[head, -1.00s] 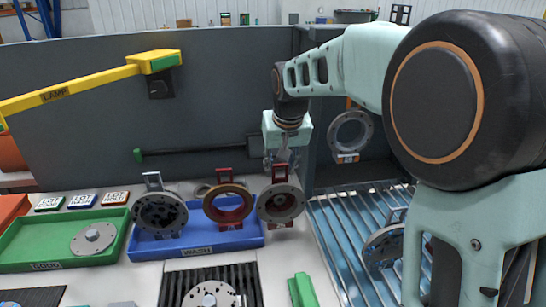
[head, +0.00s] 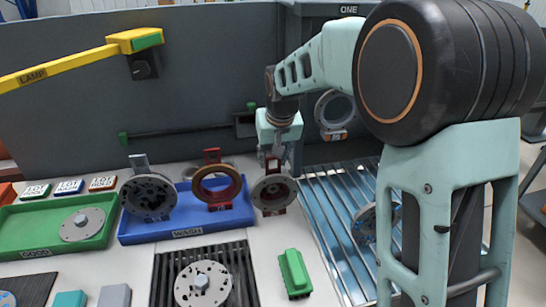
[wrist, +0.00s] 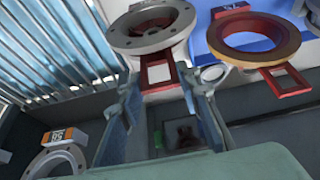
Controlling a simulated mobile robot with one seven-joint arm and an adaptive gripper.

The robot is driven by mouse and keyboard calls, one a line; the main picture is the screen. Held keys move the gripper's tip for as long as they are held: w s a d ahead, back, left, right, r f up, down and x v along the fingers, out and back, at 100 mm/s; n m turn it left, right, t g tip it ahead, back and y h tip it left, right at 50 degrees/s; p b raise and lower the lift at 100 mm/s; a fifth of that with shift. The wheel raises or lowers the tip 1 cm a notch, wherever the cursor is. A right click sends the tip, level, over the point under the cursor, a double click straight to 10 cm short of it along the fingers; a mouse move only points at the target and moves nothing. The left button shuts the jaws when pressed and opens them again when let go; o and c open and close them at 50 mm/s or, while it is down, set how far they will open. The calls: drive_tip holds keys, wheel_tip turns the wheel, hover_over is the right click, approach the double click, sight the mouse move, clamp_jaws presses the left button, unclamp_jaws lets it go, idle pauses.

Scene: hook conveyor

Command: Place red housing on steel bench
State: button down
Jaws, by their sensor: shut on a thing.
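A housing with a grey round flange and a red tab (head: 273,192) is upright just right of the blue wash tray. My gripper (head: 281,142) is above and behind it, shut on its red tab. In the wrist view the tab (wrist: 157,73) lies between my fingers, with the grey flange (wrist: 152,27) beyond. A second housing, with a red body and copper-coloured ring (head: 217,187), stands to the left, apart from my gripper. The pale bench top (head: 268,238) lies below; I cannot tell whether the held housing touches it.
The blue wash tray (head: 185,232) has a dark housing (head: 149,196) at its left. A green tray (head: 30,248) holds a disc. A green block (head: 295,272) and a dark grate (head: 240,255) are in front. A slatted surface (head: 335,205) lies right; a grey ring (head: 334,112) hangs behind.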

drive_tip(key=c, duration=1.4)
unclamp_jaws()
drive_tip(key=shift+s+r, duration=0.1)
drive_tip(key=shift+r, duration=0.25)
drive_tip(key=v, duration=1.1)
drive_tip(key=shift+s+r+p, duration=0.2)
drive_tip(key=shift+s+p, duration=0.05)
drive_tip(key=shift+p, duration=0.15)
drive_tip(key=shift+d, duration=0.1)
